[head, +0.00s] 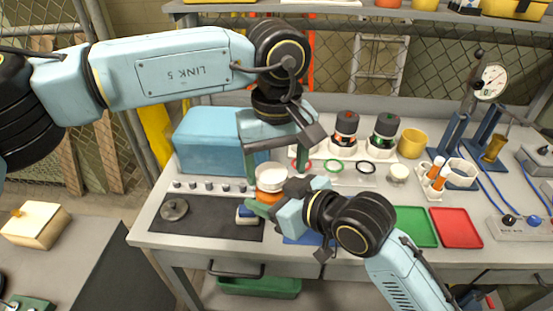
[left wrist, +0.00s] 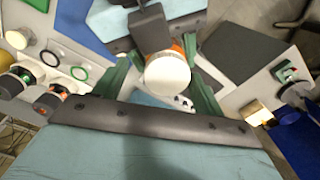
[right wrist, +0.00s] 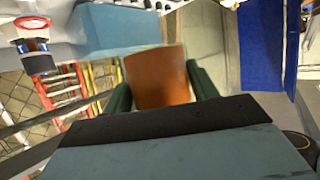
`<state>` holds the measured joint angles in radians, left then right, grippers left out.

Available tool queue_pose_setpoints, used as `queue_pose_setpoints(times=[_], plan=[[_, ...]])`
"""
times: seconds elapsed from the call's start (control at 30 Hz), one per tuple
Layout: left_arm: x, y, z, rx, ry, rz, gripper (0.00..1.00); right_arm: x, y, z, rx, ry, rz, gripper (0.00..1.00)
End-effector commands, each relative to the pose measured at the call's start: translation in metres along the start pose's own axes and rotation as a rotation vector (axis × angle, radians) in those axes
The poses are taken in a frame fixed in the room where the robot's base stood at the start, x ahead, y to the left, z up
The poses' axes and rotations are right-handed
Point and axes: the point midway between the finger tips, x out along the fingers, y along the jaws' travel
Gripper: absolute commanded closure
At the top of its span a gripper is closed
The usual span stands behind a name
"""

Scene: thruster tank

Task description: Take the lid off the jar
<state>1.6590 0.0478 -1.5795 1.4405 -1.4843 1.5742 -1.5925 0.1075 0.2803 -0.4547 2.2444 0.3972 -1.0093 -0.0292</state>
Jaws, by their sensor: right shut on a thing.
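The jar is an orange cylinder (right wrist: 160,78) with a white lid (head: 271,178) on top. In the head view the jar stands upright near the middle of the bench, its lower part hidden by my right gripper. My right gripper (head: 266,207) is shut on the orange jar body from the side; the right wrist view shows the jar between its green fingers. My left gripper (head: 276,165) points down from above, open, with its green fingers on either side of the lid. The left wrist view shows the white lid (left wrist: 168,75) between the spread fingers, with no clear grip on it.
A blue box (head: 212,140) stands behind left, and a dark mat (head: 195,222) with a round metal part lies left. Black-topped jars (head: 345,130), rings and a yellow cup (head: 412,142) stand behind right. Green (head: 415,226) and red trays (head: 456,228) lie right.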

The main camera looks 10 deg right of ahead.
Motion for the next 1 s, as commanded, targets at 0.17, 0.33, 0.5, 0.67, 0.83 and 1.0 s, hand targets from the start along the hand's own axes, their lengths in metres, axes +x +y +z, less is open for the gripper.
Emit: queue_pose_setpoints(times=[0.17,0.33,0.5,0.67,0.83,1.0], plan=[[-0.0004,0.0002,0.0000,0.000,0.000,0.001,0.52,-0.0001,-0.0003,-0.0006,0.000,0.002,-0.001,1.00],[-0.0009,0.0018,0.0009,0.002,0.000,0.006,0.74,0.0001,-0.0021,-0.0008,-0.001,0.002,-0.005,1.00],[-0.0015,0.0031,0.0019,0.005,-0.001,0.009,0.79,0.0003,-0.0040,-0.0011,-0.001,0.003,-0.010,1.00],[-0.0020,0.0042,0.0024,-0.057,-0.002,0.010,0.79,0.0003,-0.0045,-0.0016,-0.001,0.005,-0.012,1.00],[-0.0025,0.0050,0.0009,-0.337,-0.004,0.011,0.79,0.0003,-0.0049,-0.0019,0.000,0.006,-0.013,1.00],[-0.0028,0.0049,-0.0015,-0.671,-0.006,0.011,0.79,0.0002,-0.0051,-0.0022,-0.001,0.007,-0.013,1.00]])
